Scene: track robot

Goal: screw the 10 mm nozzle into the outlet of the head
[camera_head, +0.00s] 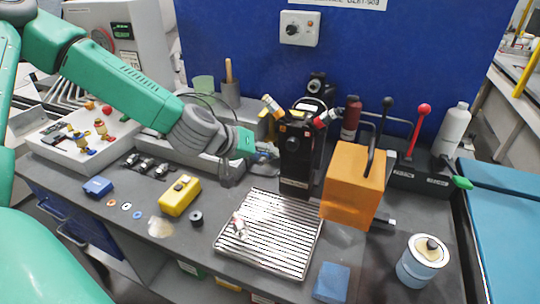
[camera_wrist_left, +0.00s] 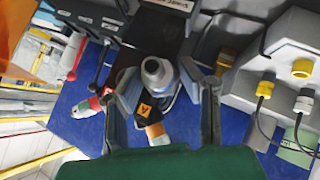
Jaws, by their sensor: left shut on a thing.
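My left gripper (camera_head: 262,152) is in the middle of the bench, just left of the upright black head (camera_head: 295,165), which has orange and red fittings on top. In the left wrist view my left gripper (camera_wrist_left: 160,80) is shut on a grey cylindrical part with a round open end, which looks like the nozzle (camera_wrist_left: 157,72). The black body with an orange label marked A (camera_wrist_left: 148,107) lies behind it. The fingers hide where the nozzle meets the head, so I cannot tell whether they touch. My right gripper is not in view.
An orange block (camera_head: 353,185) stands close to the right of the head. A ribbed metal tray (camera_head: 290,255) with a small part on it lies in front. A yellow box (camera_head: 180,195), a blue-white can (camera_head: 421,262) and a white parts tray (camera_head: 120,130) are around.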

